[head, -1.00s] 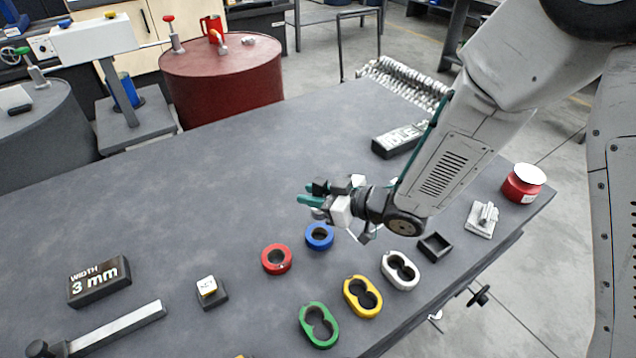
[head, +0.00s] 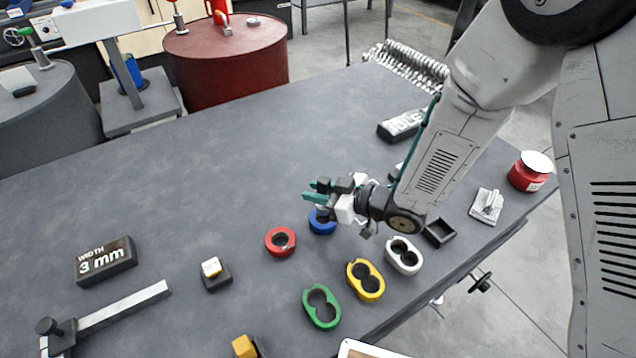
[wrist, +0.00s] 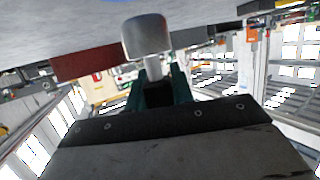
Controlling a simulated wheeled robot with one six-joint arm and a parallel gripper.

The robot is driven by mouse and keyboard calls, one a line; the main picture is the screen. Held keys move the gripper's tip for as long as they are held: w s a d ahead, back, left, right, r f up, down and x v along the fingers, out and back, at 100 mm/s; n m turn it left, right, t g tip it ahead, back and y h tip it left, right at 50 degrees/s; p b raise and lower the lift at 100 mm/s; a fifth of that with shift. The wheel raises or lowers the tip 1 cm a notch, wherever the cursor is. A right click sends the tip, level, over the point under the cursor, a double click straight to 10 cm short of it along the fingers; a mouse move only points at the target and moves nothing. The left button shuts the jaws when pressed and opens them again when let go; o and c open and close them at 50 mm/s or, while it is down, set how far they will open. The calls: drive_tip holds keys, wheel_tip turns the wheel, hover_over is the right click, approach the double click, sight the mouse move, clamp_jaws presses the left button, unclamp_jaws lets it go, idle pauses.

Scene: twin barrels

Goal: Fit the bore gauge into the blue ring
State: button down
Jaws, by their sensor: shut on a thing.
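My gripper (head: 318,190) has teal fingers, reaches in from the right and covers the far part of the blue ring in the head view. In the wrist view my gripper (wrist: 155,84) is shut on the thin stem of the bore gauge (wrist: 146,37), a light grey cylinder standing out past the fingertips. In the head view I cannot make out the gauge clearly. No contact between gauge and ring shows.
Green (head: 321,322), yellow (head: 365,293) and white (head: 403,270) two-hole pieces lie in front of the gripper. A small black tray (head: 439,244) and a red pot (head: 531,172) stand to the right.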

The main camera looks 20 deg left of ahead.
sight(318, 206)
drive_tip(key=shift+f, duration=0.7)
drive_tip(key=shift+f, duration=1.25)
idle(0.7)
drive_tip(key=shift+f, duration=0.3)
drive_tip(key=shift+f, duration=0.2)
drive_tip(key=c, duration=1.1)
unclamp_jaws()
drive_tip(key=shift+f, duration=0.1)
